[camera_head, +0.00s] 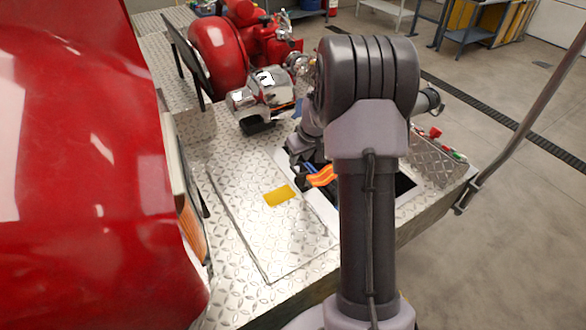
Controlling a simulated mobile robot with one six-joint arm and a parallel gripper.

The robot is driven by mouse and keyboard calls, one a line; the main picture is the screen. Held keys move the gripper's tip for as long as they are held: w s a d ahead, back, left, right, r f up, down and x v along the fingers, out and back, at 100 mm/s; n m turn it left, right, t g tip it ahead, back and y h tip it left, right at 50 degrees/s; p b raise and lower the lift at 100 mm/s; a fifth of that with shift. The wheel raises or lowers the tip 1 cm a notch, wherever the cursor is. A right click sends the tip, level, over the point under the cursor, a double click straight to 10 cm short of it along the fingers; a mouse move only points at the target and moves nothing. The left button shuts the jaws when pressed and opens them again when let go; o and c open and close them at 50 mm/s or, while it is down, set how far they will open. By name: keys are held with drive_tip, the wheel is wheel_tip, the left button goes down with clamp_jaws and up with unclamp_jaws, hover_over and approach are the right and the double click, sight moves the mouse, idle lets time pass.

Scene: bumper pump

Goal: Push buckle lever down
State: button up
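My gripper (302,172) is dark and small in the head view, left of my arm's thick forearm link, low over the opening in the diamond-plate deck. My arm hides part of it, and I cannot see whether its fingers are apart. An orange banded part (321,177) and a small blue part show right beside it; I cannot tell whether they touch the gripper. I cannot pick out the buckle lever for certain; it may be among these parts or hidden behind the arm.
The diamond-plate deck (235,182) carries a yellow label (279,195). A chrome fitting (262,98) and a red pump body (217,57) stand behind. A large red curved body (75,170) fills the left. A grey pole (524,120) stands right. Open floor lies right.

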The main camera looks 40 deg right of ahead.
sight(294, 169)
drive_tip(key=b+x, duration=0.1)
drive_tip(key=x, duration=0.6)
drive_tip(key=shift+w+f, duration=0.1)
clamp_jaws()
idle(1.1)
